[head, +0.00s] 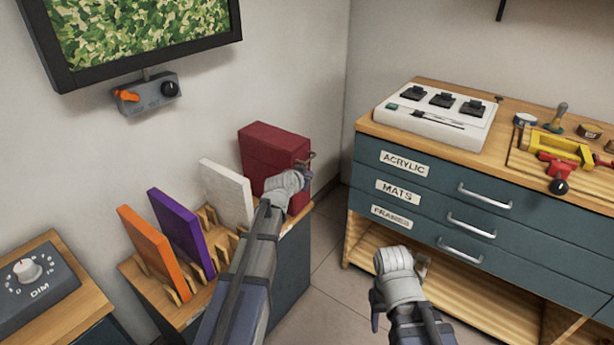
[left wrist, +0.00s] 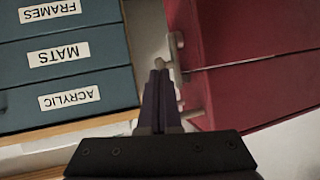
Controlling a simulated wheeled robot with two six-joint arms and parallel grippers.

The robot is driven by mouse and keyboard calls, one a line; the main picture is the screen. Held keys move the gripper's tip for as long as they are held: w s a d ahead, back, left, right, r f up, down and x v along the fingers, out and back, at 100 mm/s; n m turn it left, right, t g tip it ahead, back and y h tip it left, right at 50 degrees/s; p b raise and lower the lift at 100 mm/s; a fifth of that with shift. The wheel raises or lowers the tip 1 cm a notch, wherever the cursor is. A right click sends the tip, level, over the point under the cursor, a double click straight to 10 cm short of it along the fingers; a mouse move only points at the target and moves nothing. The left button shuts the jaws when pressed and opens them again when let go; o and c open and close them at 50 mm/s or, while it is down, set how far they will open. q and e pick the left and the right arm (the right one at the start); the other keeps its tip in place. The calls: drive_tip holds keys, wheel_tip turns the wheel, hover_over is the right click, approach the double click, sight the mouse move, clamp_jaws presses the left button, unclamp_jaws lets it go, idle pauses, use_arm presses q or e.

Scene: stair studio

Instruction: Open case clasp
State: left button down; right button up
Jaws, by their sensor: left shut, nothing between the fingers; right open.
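The dark red case (head: 270,155) stands at the back end of the low cabinet, its lid seam showing in the left wrist view (left wrist: 245,85). Metal clasp hardware (left wrist: 176,58) sits on the case's front edge by the seam; in the head view the clasp (head: 310,160) is a small piece at the case's right edge. My left gripper (head: 303,180) is at that edge. In the left wrist view its fingers (left wrist: 160,85) are shut and empty, right beside the clasp; I cannot tell whether they touch it. My right gripper (head: 422,264) is open and empty, low in front of the drawers.
White, purple and orange panels (head: 180,235) stand in a wooden rack beside the case. A drawer cabinet (head: 450,200) with a white control box (head: 437,117) and tools stands right. A dimmer box (head: 35,283) is at lower left. Floor shows between the cabinets.

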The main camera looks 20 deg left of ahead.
use_arm(q)
drive_tip(key=shift+w+r, duration=0.15)
drive_tip(key=shift+w, duration=0.05)
drive_tip(key=shift+w+d+r+p, duration=0.15)
drive_tip(key=shift+w+d+p, duration=0.05)
drive_tip(key=shift+w, duration=0.3)
drive_tip(key=shift+w+d+r+p, duration=0.15)
drive_tip(key=shift+w+d, duration=0.05)
drive_tip(key=shift+w, duration=0.25)
drive_tip(key=shift+r, duration=0.15)
drive_tip(key=shift+w+r+p, duration=0.1)
drive_tip(key=shift+r+p, duration=0.6)
drive_tip(key=shift+p, duration=0.15)
